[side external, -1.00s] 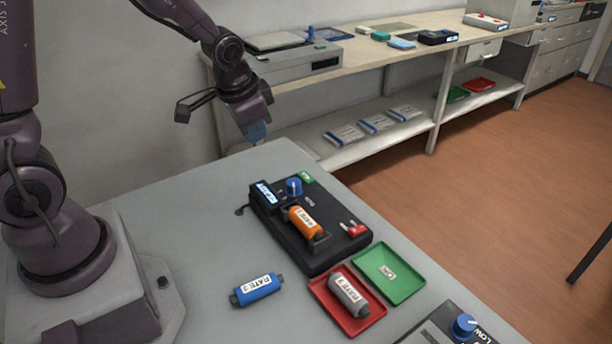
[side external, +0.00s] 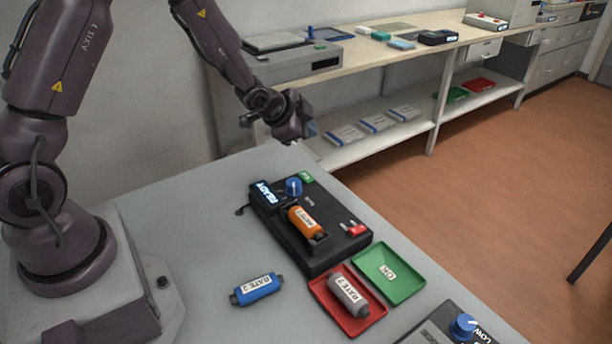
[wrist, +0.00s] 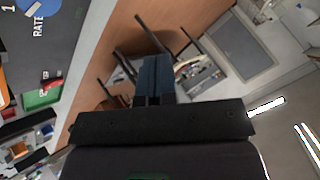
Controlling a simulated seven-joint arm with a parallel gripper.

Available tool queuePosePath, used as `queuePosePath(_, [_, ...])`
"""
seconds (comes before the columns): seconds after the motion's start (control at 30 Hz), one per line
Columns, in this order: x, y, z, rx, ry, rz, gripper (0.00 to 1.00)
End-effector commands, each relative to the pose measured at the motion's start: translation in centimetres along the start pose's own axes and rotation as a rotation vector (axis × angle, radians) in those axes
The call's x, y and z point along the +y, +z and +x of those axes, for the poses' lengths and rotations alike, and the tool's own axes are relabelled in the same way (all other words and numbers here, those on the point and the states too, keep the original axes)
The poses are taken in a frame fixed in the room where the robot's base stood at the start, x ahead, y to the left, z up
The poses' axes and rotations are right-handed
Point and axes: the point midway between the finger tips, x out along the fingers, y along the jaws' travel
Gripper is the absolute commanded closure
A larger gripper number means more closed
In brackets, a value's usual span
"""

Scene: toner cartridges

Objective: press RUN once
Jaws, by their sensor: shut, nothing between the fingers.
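The black device (side external: 283,236) stands on the grey table with a lit display (side external: 265,193) that reads READY. A green button-like block (side external: 307,178) with white lettering, too small to read, sits at its far end beside a blue knob (side external: 293,187). An orange cartridge (side external: 306,221) lies in the device. My gripper (side external: 313,129) is in the air beyond the far end of the device, apart from it. In the wrist view my gripper's blue fingers (wrist: 152,66) are together and empty.
A blue cartridge (side external: 257,290) lies on the table. A red tray (side external: 368,323) holds a grey cartridge (side external: 348,295); the green tray (side external: 410,285) beside it is empty. A red part (side external: 354,229) sits on the device. A shelf bench (side external: 375,55) stands behind.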

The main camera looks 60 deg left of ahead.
Motion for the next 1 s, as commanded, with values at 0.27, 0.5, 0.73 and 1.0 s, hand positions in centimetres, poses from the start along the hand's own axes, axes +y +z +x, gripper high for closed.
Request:
queuePosePath(0.27, [1.0, 1.0, 1.3, -0.004, 0.004, 0.0, 1.0])
queuePosePath(0.5, [2.8, 2.8, 3.7, -0.004, 0.004, -0.001, 1.0])
queuePosePath(0.73, [4.0, 4.0, 5.5, -0.003, 0.002, -0.001, 1.0])
queuePosePath(1.0, [4.5, 4.5, 6.1, -0.001, 0.0, -0.002, 1.0])
